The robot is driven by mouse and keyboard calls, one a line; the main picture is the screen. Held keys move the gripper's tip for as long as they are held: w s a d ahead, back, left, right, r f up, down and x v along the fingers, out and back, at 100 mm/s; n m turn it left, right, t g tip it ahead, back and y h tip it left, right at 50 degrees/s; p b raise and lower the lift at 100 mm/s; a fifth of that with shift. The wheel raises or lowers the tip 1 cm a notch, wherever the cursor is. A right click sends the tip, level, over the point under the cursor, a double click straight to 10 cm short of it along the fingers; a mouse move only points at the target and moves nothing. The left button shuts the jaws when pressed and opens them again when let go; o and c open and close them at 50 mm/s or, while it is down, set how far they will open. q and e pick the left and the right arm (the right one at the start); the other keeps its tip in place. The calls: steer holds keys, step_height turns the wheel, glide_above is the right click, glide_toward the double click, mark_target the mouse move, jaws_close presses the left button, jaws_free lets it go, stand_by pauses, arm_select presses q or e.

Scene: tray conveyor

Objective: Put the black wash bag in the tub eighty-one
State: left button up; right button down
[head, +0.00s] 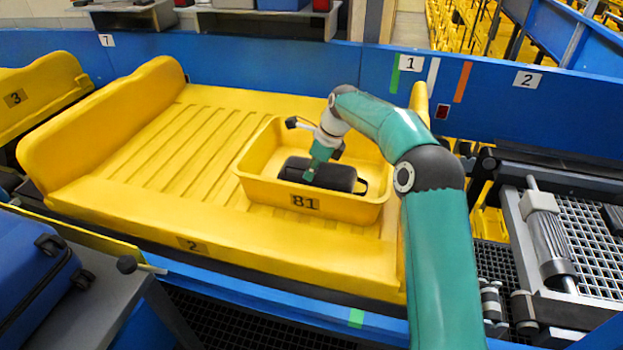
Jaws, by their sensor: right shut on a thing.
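The tub eighty-one (350,209) is a yellow open tub marked 81 on its front wall. It stands on a large yellow tray (140,205) marked 2. The black wash bag (337,174) is inside the tub, lying lengthwise near the front wall, with a small loop at its right end. My right gripper (311,175) reaches down into the tub and is shut on the bag near its left part. The fingertips are partly hidden against the bag. I cannot tell whether the bag touches the tub floor. My left gripper is not in view.
A blue suitcase (35,275) lies on a grey surface at the lower left. Another yellow tray (38,98) marked 3 is at the far left. A blue wall (260,68) runs behind. Rollers (552,240) and grating are at right. The tray's left part is bare.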

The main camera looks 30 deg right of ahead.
steer(key=shift+f, duration=1.1)
steer(key=shift+f, duration=0.1)
steer(key=c, duration=1.3)
jaws_free()
steer(key=v, duration=1.2)
steer(key=shift+p, duration=0.35)
